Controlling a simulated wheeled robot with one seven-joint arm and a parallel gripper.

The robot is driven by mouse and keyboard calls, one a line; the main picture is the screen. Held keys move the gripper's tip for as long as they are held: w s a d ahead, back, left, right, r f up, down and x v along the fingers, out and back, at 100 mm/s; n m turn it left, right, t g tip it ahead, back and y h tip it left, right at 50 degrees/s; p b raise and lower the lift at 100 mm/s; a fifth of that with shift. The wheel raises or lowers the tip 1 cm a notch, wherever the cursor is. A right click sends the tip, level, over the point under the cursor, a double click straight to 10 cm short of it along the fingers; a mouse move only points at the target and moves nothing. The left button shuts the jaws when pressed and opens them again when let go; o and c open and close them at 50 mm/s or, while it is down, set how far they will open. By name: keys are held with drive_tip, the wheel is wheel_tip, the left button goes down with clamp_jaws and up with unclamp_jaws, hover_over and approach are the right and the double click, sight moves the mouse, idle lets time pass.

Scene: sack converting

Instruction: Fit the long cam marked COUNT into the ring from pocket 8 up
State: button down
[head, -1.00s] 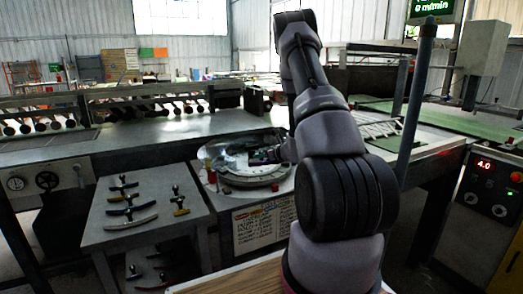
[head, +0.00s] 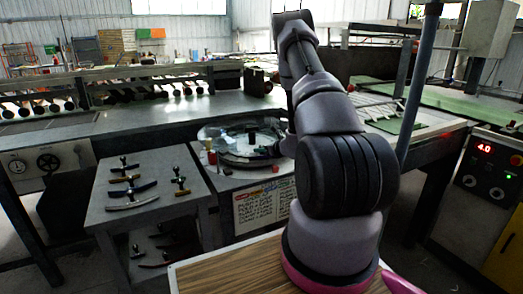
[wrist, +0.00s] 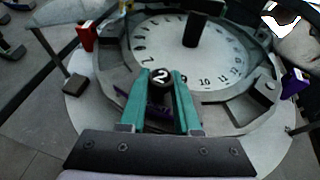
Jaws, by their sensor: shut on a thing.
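The grey ring (wrist: 112,62) surrounds a pale numbered dial (wrist: 218,62). The held cam is over the near side of the ring; I cannot tell whether it touches. Numbers 10 to 12 show right of the fingers; pocket 8 is not clear. In the head view the ring (head: 213,158) is partly behind my arm.
A black post (wrist: 194,30) stands within the dial. A red block (wrist: 86,36) and a purple block (wrist: 295,82) sit at the ring's outer sides. Several knobbed cams lie on the grey side table (head: 105,188), with others on its lower shelf. A lettered sign (head: 265,204) hangs below the ring.

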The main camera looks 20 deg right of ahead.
drive_tip(key=shift+f, duration=0.45)
drive_tip(key=c, duration=0.5)
unclamp_jaws()
drive_tip(key=shift+c, duration=0.2)
drive_tip(key=v, duration=1.1)
wheel_tip(320, 180, up, 7)
drive_tip(key=shift+f, duration=0.1)
